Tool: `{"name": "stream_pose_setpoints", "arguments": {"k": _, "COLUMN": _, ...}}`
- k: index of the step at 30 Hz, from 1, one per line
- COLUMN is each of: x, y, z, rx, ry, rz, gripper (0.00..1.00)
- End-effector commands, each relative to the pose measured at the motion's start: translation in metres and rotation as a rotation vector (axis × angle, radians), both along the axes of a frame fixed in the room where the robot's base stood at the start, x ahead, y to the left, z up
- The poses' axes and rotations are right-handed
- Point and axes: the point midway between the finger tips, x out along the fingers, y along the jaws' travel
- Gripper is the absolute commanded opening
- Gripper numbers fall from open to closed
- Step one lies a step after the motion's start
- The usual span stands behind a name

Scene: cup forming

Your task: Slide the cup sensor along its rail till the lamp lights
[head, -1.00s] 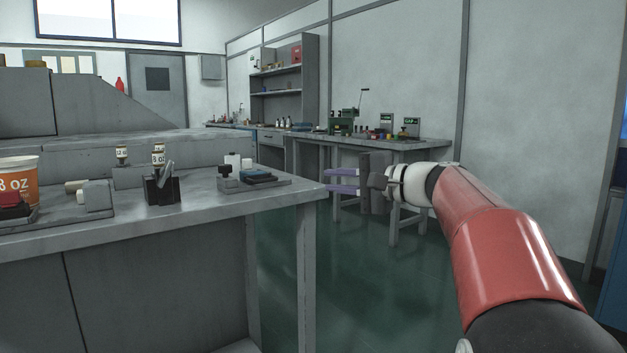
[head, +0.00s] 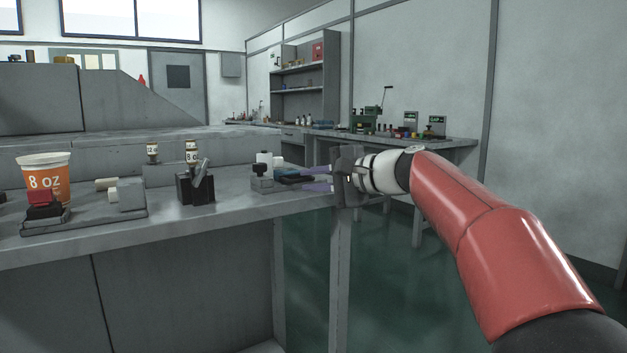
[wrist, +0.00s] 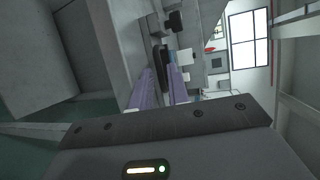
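An orange and white 8 oz cup (head: 45,180) stands upright at the left of the grey bench. In front of it is a black block with a red top (head: 43,199). Beside that, a grey block (head: 127,194) with a pale cylinder (head: 106,184) sits on a dark base plate (head: 85,220). I cannot tell which part is the cup sensor, and no lit lamp on it is discernible. My gripper (head: 318,179) is at the bench's right end, well right of the cup.
Grey steps rise behind. Green floor (head: 385,270) is free at right.

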Motion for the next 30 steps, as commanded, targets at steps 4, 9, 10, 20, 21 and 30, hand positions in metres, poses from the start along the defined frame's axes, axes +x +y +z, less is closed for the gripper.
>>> {"name": "stream_pose_setpoints", "arguments": {"k": 4, "x": 0.0027, "y": 0.0045, "z": -0.0015, "rx": 0.0, "ry": 0.001, "rz": 0.001, "gripper": 0.17}}
{"name": "stream_pose_setpoints", "arguments": {"k": 9, "x": 0.0027, "y": 0.0042, "z": -0.0013, "rx": 0.0, "ry": 0.0, "rz": 0.0, "gripper": 0.17}}
{"name": "stream_pose_setpoints", "arguments": {"k": 10, "x": 0.0027, "y": 0.0042, "z": -0.0013, "rx": 0.0, "ry": 0.0, "rz": 0.0, "gripper": 0.16}}
{"name": "stream_pose_setpoints", "arguments": {"k": 20, "x": 0.0026, "y": 0.0039, "z": -0.0015, "rx": -0.001, "ry": 0.001, "rz": 0.0, "gripper": 0.0}}
{"name": "stream_pose_setpoints", "arguments": {"k": 21, "x": 0.0026, "y": 0.0039, "z": -0.0015, "rx": -0.001, "ry": 0.001, "rz": 0.0, "gripper": 0.0}}
{"name": "stream_pose_setpoints", "arguments": {"k": 30, "x": 0.0045, "y": 0.0007, "z": -0.0016, "rx": -0.001, "ry": 0.001, "rz": 0.0, "gripper": 0.0}}
